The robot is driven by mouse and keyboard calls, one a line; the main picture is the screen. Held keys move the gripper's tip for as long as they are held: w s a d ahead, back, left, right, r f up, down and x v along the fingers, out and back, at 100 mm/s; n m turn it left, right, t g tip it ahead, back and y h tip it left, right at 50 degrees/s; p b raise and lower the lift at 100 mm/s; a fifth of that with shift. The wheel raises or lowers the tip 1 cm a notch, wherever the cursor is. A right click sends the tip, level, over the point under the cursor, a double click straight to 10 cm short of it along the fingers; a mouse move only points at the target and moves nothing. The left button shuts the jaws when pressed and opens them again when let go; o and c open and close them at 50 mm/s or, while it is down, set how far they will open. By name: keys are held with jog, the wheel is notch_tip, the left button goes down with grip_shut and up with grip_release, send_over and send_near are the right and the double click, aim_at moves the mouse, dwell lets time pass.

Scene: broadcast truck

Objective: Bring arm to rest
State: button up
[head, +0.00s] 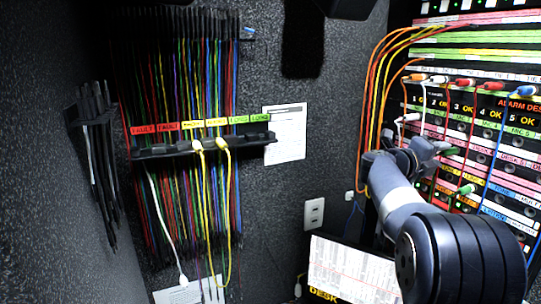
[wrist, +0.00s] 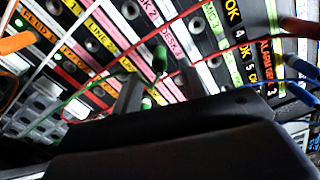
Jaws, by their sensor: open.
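My arm (head: 405,205) reaches up from the lower right of the head view toward the patch panel (head: 470,150). My gripper (head: 428,150) is at its far end, close in front of the panel's left part. In the wrist view my gripper (wrist: 157,88) shows two dark fingers spread apart, with the panel's labelled rows behind them. A green plug (wrist: 160,58) shows near the fingers. I see nothing clamped between the fingers, though the dark gripper body hides the lower part of this view.
Orange and yellow cables (head: 370,85) hang beside the panel's left edge. A red cable (wrist: 195,65) crosses the wrist view. A cable rack (head: 200,148) with hanging cords is on the left wall. The middle wall is mostly free.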

jog(key=shift+x, duration=1.05)
jog(key=shift+a+f, duration=0.1)
jog(key=shift+a, duration=0.1)
jog(key=shift+s+a, duration=0.2)
jog(key=shift+a, duration=0.05)
jog(key=shift+w+d, duration=0.1)
jog(key=shift+d, duration=0.05)
